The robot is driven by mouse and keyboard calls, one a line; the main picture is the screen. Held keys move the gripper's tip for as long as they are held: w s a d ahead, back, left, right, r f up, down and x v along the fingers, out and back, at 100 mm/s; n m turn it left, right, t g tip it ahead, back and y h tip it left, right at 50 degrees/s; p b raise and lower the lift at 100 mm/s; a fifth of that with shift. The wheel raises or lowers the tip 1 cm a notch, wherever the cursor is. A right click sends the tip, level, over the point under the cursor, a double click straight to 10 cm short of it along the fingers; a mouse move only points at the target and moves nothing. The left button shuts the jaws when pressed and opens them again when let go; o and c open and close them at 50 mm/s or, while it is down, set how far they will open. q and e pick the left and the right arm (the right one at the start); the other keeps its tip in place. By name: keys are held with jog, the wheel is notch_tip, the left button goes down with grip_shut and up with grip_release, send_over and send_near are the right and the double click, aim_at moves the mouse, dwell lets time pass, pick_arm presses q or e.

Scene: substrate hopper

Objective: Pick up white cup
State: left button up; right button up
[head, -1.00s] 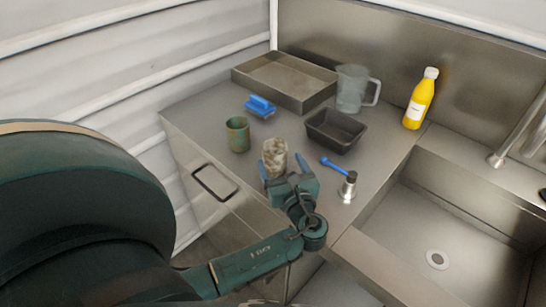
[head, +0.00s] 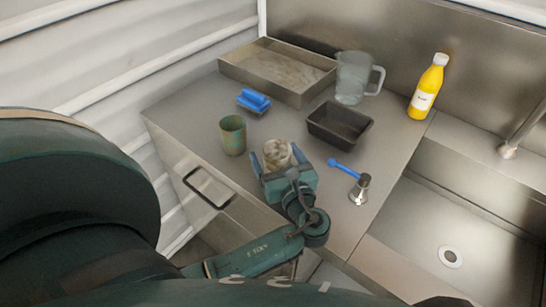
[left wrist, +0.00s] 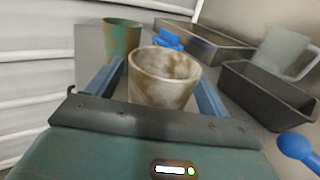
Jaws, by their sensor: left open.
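The white cup (head: 277,153), mottled with brown, stands upright on the steel counter (head: 190,110) near its front edge. My left gripper (head: 275,157) is open, with one blue finger on each side of the cup. In the left wrist view the cup (left wrist: 163,78) sits between the two fingers (left wrist: 155,88); its lower part is hidden by the gripper body. I cannot tell whether the fingers touch it. My right gripper is not in view.
A green cup (head: 232,135) stands just left of the white cup. A black tin (head: 339,125), a blue-handled tool (head: 345,170) and a metal shaker (head: 359,190) are to the right. Behind are a blue brush (head: 253,101), a tray (head: 262,72), a jug (head: 354,78) and a yellow bottle (head: 428,88).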

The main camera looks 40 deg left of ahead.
pick_arm(q)
jog(key=shift+w+a, duration=0.1)
jog(key=shift+a, duration=0.1)
jog(key=c, duration=1.1)
jog(key=shift+r, duration=0.1)
